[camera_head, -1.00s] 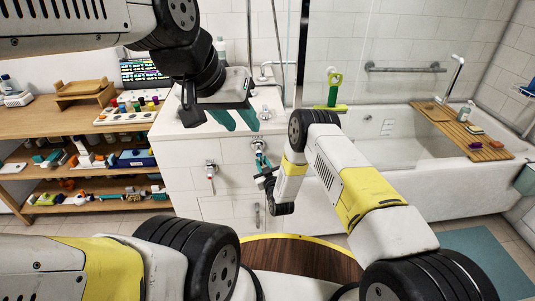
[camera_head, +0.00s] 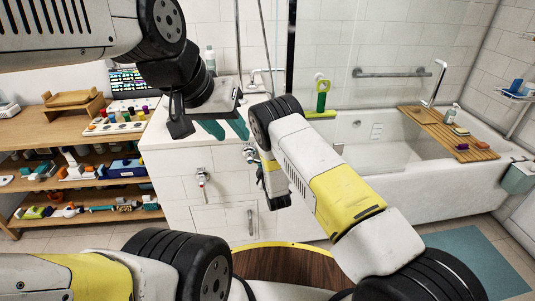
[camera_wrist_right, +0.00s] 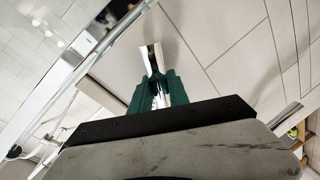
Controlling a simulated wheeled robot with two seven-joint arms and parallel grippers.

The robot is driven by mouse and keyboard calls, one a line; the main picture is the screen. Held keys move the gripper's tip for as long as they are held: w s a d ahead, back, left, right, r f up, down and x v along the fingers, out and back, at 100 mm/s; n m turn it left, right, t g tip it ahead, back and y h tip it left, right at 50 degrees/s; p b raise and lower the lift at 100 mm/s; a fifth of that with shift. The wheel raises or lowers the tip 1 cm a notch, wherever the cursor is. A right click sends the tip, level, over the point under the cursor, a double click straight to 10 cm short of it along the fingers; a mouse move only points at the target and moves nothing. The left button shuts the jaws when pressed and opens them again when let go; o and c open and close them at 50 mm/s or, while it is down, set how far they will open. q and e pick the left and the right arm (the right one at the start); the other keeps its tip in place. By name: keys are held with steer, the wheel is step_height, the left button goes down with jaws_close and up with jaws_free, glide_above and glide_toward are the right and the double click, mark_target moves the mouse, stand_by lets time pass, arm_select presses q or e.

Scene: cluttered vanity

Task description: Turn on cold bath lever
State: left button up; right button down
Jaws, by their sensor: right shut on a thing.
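Two metal bath fixtures sit on the white tiled front face. The left one (camera_head: 202,177) has a red mark; the right one (camera_head: 250,154) is partly covered by my right arm. In the right wrist view my right gripper (camera_wrist_right: 152,88) has its green fingers closed around a shiny metal lever (camera_wrist_right: 151,58), whose end sticks out between them. In the head view the right gripper is mostly hidden behind my forearm, low beside the right fixture. My left gripper (camera_head: 226,128) hangs over the white countertop, with its teal fingers apart and nothing seen between them.
The bathtub (camera_head: 420,180) with a wooden tray (camera_head: 450,136) across it is on the right. A green object (camera_head: 322,95) stands near the tub's left end. Wooden shelves (camera_head: 85,185) with many small items are on the left. A round wooden top (camera_head: 285,265) lies in front.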

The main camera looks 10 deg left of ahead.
steer(key=shift+d+r+n, duration=0.15)
steer(key=shift+r+n, duration=0.05)
steer(key=shift+n, duration=0.3)
steer(key=shift+r, duration=0.1)
steer(key=c, duration=1.3)
jaws_free()
